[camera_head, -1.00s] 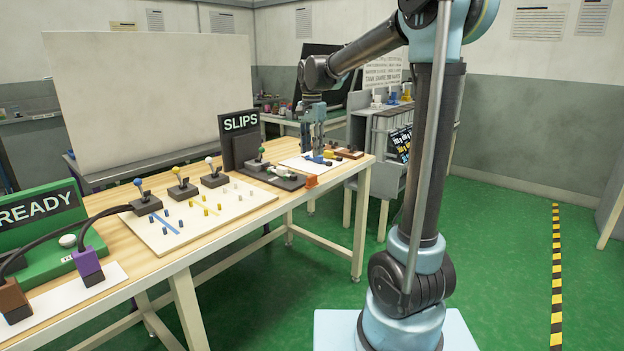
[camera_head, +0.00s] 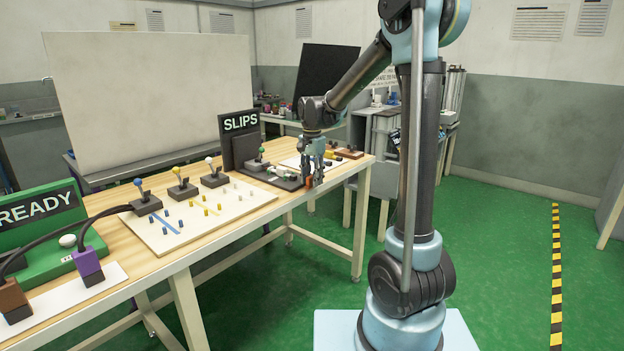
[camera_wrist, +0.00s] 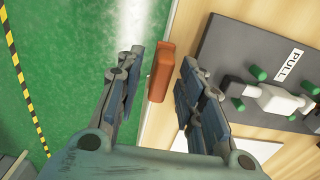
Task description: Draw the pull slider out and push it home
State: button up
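The pull fixture is a dark grey plate (camera_wrist: 235,45) marked PULL, which also shows on the table in the head view (camera_head: 262,173). A white slider piece (camera_wrist: 270,100) lies on it, with green pegs around it. My gripper (camera_wrist: 158,72) is open and points down at the table's front edge, to the right of the plate in the head view (camera_head: 312,178). An orange-brown upright block (camera_wrist: 160,68) shows between its fingers, with gaps on both sides in the wrist view. I cannot tell whether this block is joined to the slider.
A black SLIPS sign (camera_head: 239,122) stands behind the plate. A white peg board (camera_head: 200,220) and several joysticks are to the left, beyond them a green READY box (camera_head: 45,215). Open green floor (camera_head: 500,260) lies in front of the table.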

grip_shut()
jog(key=shift+w+a, duration=0.9)
jog(key=shift+a, duration=0.3)
grip_release()
jog(key=shift+r, duration=0.1)
notch_tip(320, 180, up, 12)
